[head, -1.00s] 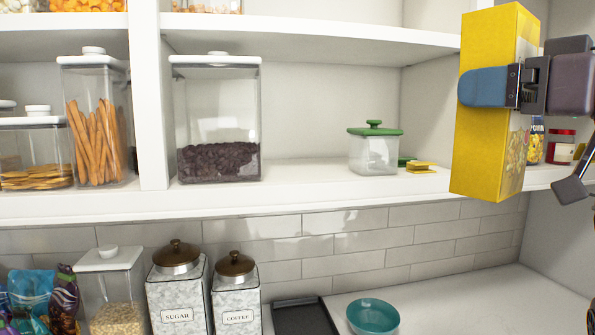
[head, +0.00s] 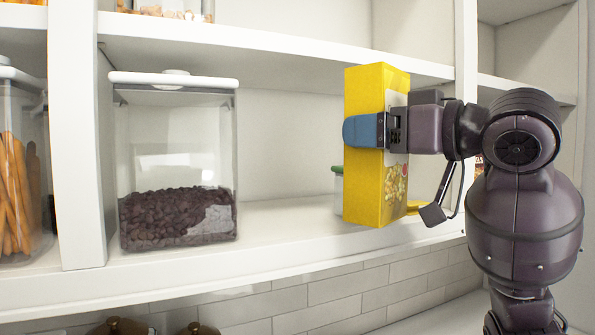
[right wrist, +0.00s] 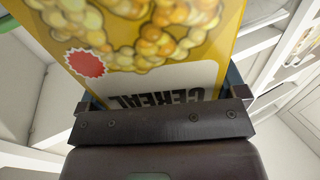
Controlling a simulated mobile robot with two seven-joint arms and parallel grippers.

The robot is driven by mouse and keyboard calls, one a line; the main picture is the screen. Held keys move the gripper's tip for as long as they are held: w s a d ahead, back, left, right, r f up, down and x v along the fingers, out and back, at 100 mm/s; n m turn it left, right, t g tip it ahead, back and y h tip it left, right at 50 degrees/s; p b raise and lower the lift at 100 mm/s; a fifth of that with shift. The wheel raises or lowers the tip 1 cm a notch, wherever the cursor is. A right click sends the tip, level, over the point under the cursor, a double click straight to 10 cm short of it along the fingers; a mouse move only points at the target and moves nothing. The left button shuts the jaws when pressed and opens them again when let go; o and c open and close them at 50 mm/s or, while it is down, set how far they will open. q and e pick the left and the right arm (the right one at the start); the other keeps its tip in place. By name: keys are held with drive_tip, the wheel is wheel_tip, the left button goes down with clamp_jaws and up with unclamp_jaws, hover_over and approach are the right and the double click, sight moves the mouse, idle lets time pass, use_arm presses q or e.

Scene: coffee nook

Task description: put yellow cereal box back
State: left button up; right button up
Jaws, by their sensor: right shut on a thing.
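The yellow cereal box (head: 366,190) is upright in the head view, in front of the white shelf (head: 290,215) compartment, right of the large bean container. My right gripper (head: 364,130) is shut on the box, with a blue finger across its near side. In the right wrist view the cereal box (right wrist: 150,75) fills the middle, its printed front held between the fingers (right wrist: 160,100). Whether the box touches the shelf cannot be told. My left gripper is not in view.
A clear container of dark beans (head: 178,165) stands on the shelf at left. Shelf space between bean container and box is clear.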

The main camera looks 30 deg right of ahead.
sight(363, 157)
use_arm(q)
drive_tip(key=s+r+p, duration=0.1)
drive_tip(key=p, duration=0.2)
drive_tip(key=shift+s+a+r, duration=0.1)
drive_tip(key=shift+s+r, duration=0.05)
use_arm(e)
drive_tip(key=f+x, duration=0.3)
drive_tip(key=x, duration=1.1)
drive_tip(key=shift+f, duration=0.25)
drive_tip(key=shift+w+a+f, duration=0.1)
drive_tip(key=shift+f, duration=0.05)
drive_tip(key=o, duration=0.7)
use_arm(q)
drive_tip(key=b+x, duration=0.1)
drive_tip(key=b, duration=0.1)
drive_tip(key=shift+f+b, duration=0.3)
use_arm(e)
drive_tip(key=v, duration=1.2)
drive_tip(key=shift+r, duration=0.2)
